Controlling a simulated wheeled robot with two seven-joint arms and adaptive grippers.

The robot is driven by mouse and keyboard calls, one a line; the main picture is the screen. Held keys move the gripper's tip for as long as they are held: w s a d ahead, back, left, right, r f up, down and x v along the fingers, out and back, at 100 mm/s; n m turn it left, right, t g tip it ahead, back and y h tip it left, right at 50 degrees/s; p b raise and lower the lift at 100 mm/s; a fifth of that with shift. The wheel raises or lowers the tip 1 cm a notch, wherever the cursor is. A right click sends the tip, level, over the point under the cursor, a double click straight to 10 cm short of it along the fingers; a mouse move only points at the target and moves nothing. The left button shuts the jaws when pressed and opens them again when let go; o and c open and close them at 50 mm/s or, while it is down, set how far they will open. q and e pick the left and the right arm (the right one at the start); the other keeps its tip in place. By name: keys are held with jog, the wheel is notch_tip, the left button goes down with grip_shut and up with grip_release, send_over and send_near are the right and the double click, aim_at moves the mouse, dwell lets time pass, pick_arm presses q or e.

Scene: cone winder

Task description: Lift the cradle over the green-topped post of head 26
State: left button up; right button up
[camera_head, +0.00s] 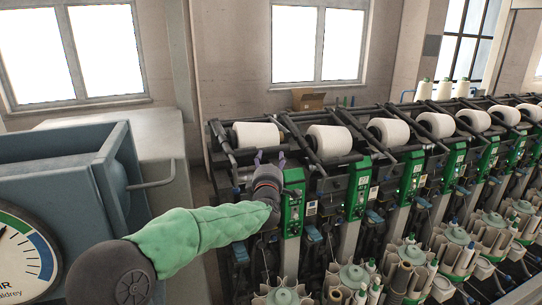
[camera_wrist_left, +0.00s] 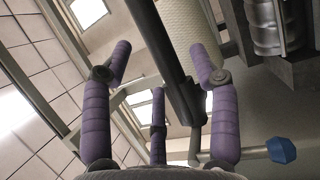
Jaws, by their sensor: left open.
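My left gripper (camera_head: 269,158) is at the leftmost head of the winder, just left of its green-topped post (camera_head: 293,203). Its purple fingers are spread and empty. In the left wrist view the open fingers (camera_wrist_left: 162,60) stand apart, with a dark cradle bar (camera_wrist_left: 163,50) running diagonally between them; I cannot tell whether they touch it. A white cone (camera_head: 256,135) sits in the cradle above the gripper; it also shows in the wrist view (camera_wrist_left: 190,28). The gripper and wrist partly hide the cradle's front. Head numbers are too small to read. My right gripper is out of view.
More heads with white cones (camera_head: 330,141) and green posts (camera_head: 358,188) run to the right. A blue-grey machine (camera_head: 60,180) with a round gauge (camera_head: 25,255) stands at the left. A blue knob (camera_wrist_left: 281,149) is right of the fingers in the wrist view.

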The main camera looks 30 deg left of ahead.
pick_arm(q)
jog(key=shift+v, duration=2.8)
jog(key=shift+a+r, duration=0.1)
